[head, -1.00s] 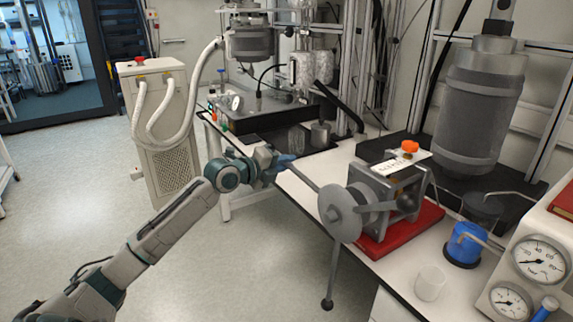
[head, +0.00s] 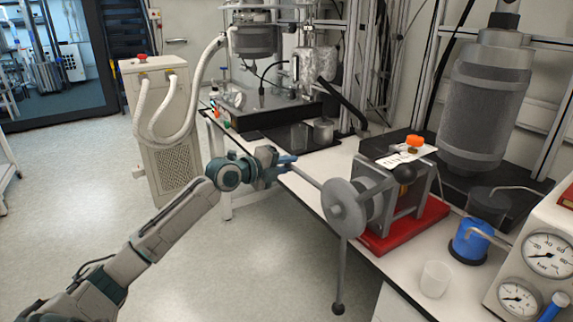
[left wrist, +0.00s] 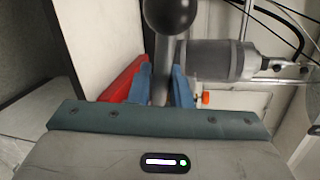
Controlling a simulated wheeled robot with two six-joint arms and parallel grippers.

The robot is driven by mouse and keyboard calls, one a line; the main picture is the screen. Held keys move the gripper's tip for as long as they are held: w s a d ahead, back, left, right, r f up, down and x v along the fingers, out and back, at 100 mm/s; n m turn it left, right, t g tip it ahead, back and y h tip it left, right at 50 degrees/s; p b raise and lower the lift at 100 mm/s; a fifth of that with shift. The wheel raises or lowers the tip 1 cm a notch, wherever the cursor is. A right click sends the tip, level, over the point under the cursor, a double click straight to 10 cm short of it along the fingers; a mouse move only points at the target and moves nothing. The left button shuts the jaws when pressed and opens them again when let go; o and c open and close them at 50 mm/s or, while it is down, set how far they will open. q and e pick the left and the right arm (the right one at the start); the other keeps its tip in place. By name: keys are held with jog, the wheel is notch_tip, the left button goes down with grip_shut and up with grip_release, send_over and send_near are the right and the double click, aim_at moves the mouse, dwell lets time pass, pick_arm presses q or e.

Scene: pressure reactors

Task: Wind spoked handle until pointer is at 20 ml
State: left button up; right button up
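The spoked handle (head: 343,208) is a grey disc with rod spokes, on the near side of a grey metal pump on a red base (head: 445,214). One spoke points down to a dark ball end. Another dark ball (head: 403,173) shows by the pump frame. My left gripper (head: 285,168) is at the outer end of the left-pointing spoke. In the left wrist view its blue fingers (left wrist: 162,88) close around the spoke, just below a dark ball (left wrist: 170,14). A white scale plate (head: 405,157) tops the pump; its pointer and marks are too small to read. My right gripper is out of view.
A blue-capped vessel (head: 469,243), a white beaker (head: 434,279) and a gauge box (head: 548,254) stand right of the pump. A grey reactor cylinder (head: 484,105) stands behind. The floor left of the bench is open.

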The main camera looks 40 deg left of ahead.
pick_arm(q)
jog(key=shift+o, duration=1.3)
jog(key=shift+w, duration=0.1)
